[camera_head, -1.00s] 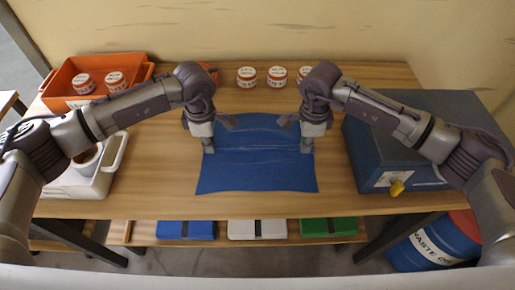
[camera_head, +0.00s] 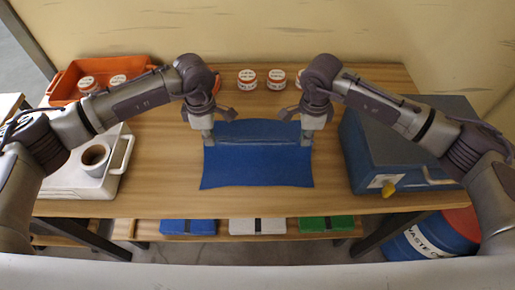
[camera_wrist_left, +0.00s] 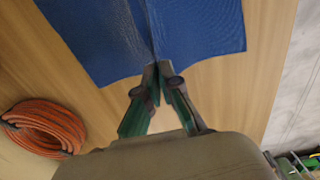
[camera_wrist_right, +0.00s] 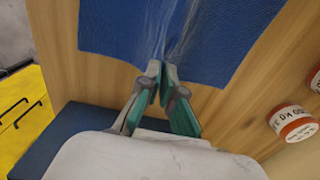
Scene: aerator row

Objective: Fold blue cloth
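The blue cloth (camera_head: 257,165) lies on the wooden table, its near part flat. Its far part is raised into a crosswise ridge between my grippers. My left gripper (camera_head: 209,145) is at the cloth's left edge and my right gripper (camera_head: 306,141) at its right edge. In the left wrist view, the left fingers (camera_wrist_left: 157,70) are shut on the edge of the cloth (camera_wrist_left: 195,30). In the right wrist view, the right fingers (camera_wrist_right: 161,70) are shut on the opposite edge of the cloth (camera_wrist_right: 115,30), with creases running from them.
A blue box (camera_head: 375,160) stands close on the right, a white case (camera_head: 75,183) with a tape roll (camera_head: 95,156) on the left. An orange bin (camera_head: 65,73) and red-and-white jars (camera_head: 247,79) stand behind. An orange hose coil (camera_wrist_left: 45,128) shows in the left wrist view.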

